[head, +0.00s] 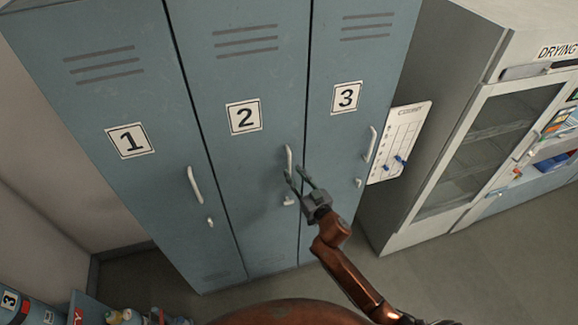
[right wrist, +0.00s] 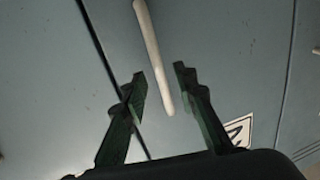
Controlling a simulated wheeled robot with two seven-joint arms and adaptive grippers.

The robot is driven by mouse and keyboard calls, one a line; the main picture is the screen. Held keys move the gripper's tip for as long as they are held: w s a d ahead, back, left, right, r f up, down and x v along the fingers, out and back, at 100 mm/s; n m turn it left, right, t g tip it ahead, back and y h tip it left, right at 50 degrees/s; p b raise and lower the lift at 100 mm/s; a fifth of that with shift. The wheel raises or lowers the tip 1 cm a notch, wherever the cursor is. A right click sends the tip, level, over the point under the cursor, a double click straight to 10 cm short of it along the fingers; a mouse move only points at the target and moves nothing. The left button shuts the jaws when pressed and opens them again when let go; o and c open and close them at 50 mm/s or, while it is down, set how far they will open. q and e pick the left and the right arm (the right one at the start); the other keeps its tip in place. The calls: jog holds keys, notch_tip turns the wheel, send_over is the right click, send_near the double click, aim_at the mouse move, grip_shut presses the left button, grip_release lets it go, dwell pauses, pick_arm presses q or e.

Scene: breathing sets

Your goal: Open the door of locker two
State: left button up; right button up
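Locker two (head: 246,75) is the middle blue-grey locker with a "2" plate, and its door is shut. Its white vertical handle (head: 289,160) is on the right side of the door, with a small white latch (head: 289,201) below it. My right gripper (head: 298,174) is open in front of the handle. In the right wrist view the white handle (right wrist: 152,55) runs down between the two open fingers (right wrist: 158,85), its end close to the fingertips. I cannot tell whether they touch. My left gripper is not in view.
Locker one (head: 100,95) stands to the left and locker three (head: 365,70) to the right, both shut. A chart board (head: 400,140) hangs beside locker three. A drying cabinet (head: 480,150) stands at the right.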

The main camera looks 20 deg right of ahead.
aim_at(290, 169)
jog(key=shift+x, duration=2)
jog(key=shift+c, duration=0.4)
grip_shut()
